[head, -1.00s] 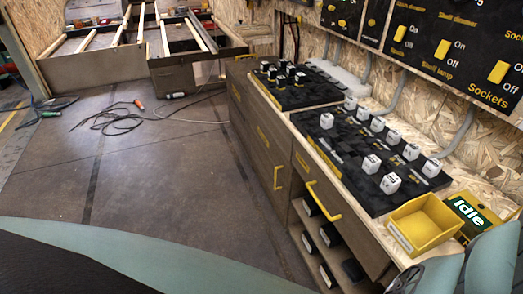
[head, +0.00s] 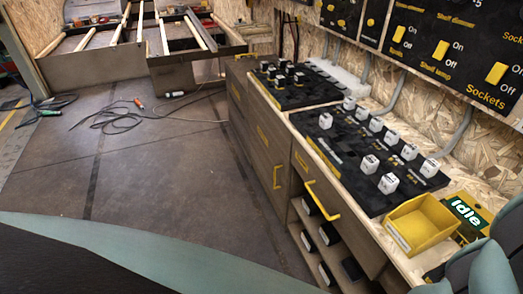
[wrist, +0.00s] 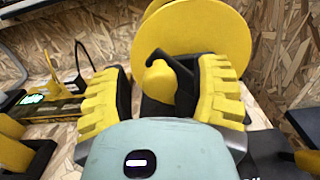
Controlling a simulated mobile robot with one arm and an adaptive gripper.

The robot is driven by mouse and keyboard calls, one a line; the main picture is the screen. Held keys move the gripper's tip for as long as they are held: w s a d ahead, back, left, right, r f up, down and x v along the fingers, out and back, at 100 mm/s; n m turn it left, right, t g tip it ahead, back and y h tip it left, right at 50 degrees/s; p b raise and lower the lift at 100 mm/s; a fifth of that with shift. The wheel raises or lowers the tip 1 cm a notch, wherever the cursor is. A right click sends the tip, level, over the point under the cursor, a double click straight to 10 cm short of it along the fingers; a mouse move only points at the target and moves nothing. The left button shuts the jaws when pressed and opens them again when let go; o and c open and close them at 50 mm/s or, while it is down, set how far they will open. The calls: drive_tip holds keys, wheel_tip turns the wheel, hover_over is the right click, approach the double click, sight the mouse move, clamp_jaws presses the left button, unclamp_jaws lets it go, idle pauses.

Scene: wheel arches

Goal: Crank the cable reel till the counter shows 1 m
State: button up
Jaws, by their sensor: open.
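In the wrist view, the cable reel (wrist: 200,38) shows as a large yellow disc at the top, near the chipboard wall. A black crank arm with a yellow knob (wrist: 160,80) sticks out in front of it. My gripper (wrist: 163,88) is open, with one yellow ribbed finger on each side of the knob. I cannot tell whether either finger touches it. The reel is not visible in the head view.
An "Idle" sign (head: 467,212) stands behind a yellow bin (head: 422,225) on the bench. Black boards with white labelled blocks (head: 370,165) lie farther along. Wall switches (head: 490,75) hang above.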

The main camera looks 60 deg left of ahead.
drive_tip(key=shift+w, duration=0.1)
drive_tip(key=shift+c, duration=0.3)
clamp_jaws()
